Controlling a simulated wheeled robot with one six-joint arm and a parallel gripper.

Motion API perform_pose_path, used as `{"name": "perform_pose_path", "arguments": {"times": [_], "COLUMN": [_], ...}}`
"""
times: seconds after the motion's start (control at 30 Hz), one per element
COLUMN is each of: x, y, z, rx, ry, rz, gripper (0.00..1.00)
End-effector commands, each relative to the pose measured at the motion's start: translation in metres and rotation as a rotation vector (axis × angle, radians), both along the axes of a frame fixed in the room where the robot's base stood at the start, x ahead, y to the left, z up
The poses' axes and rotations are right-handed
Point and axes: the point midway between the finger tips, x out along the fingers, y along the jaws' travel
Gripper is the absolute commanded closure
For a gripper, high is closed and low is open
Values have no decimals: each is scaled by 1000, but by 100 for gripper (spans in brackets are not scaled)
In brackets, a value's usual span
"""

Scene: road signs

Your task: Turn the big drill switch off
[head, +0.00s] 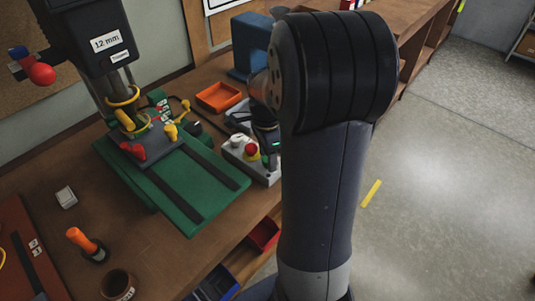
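The big drill is a dark drill press (90,40) labelled "12 mm" on a green base (180,185) at the left of the bench. My gripper (267,143) points down at the back of this box, close to the red knob. My arm hides most of it, so I cannot tell if its fingers are open or touch anything.
An orange tray (218,97) and a blue block-like thing (250,48) stand behind the box. An orange-handled tool (82,240), a brown cup (118,285) and a small white box (66,197) are at the front left. Open floor lies right of the bench.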

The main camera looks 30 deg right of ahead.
Motion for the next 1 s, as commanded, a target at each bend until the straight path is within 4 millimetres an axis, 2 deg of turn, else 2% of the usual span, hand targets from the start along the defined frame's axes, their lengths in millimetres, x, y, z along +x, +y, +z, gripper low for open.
{"name": "perform_pose_path", "arguments": {"times": [0.27,0.37,0.8,1.0], "x": [0,1,5,5], "y": [0,0,-1,-1], "z": [1,7,88,106], "rx": [0,0,-2,0], "ry": [0,-2,-5,-1], "rz": [1,1,1,1], "gripper": [48,48,48,48]}}
